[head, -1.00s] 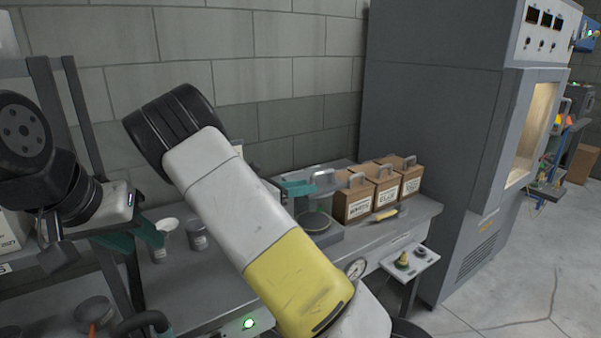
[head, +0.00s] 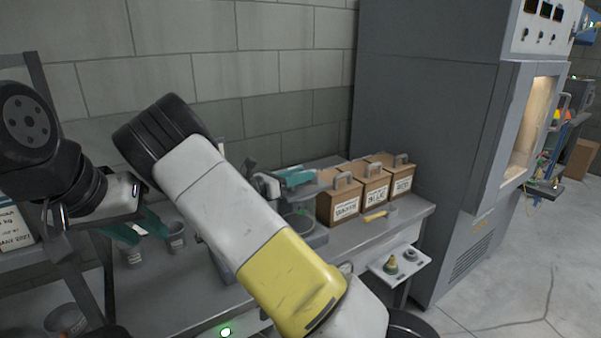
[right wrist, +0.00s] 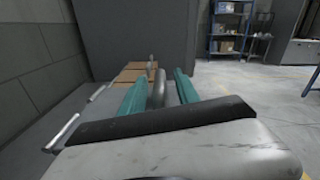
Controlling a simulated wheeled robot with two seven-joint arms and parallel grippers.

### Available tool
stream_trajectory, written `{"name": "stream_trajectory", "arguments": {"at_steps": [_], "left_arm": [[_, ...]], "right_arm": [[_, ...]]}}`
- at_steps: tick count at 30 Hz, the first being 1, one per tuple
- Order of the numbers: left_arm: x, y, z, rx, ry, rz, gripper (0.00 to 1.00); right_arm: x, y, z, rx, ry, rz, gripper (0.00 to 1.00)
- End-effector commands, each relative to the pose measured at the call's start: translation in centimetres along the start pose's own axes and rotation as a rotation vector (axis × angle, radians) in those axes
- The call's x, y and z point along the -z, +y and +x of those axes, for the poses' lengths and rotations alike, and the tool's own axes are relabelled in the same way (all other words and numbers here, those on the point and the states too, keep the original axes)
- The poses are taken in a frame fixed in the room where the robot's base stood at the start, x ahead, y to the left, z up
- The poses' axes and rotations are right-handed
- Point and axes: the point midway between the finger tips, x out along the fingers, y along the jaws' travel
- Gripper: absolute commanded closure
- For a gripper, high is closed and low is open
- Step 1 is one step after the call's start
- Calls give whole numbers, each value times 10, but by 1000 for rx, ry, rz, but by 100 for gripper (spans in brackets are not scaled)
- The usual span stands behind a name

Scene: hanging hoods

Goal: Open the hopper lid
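My right gripper (head: 297,177) is over the bench, beyond my white and yellow forearm. Its teal fingers also show in the right wrist view (right wrist: 160,92), spread apart. A rounded grey bar (right wrist: 157,88) stands between them, with a gap at the right finger; I cannot tell if it touches the left one. In the head view a grey piece (head: 326,177) shows beside the fingertips; I cannot tell whether it belongs to the hopper lid. My forearm hides part of the bench, and no hopper is clearly identifiable. My left gripper (head: 138,229) is open and empty at left.
Three brown boxes (head: 338,207) with grey handles stand on the grey bench (head: 408,212). A yellow-handled tool (head: 376,216) lies before them. Cups (head: 176,237) stand near my left gripper. A tall grey cabinet (head: 425,130) rises behind, right.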

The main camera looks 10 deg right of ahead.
Motion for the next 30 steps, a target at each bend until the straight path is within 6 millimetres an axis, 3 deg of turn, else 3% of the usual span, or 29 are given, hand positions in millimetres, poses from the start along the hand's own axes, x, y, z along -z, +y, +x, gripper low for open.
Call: {"name": "stream_trajectory", "arguments": {"at_steps": [11,15,17,30], "left_arm": [[0,0,0,0,0,0,64],[0,0,0,0,0,0,64],[0,0,0,0,0,0,64],[0,0,0,0,0,0,64]], "right_arm": [[0,1,1,-4,-1,0,64],[0,1,1,-4,-1,0,92],[0,1,1,-3,0,0,100],[0,0,1,-2,0,-1,100]]}}
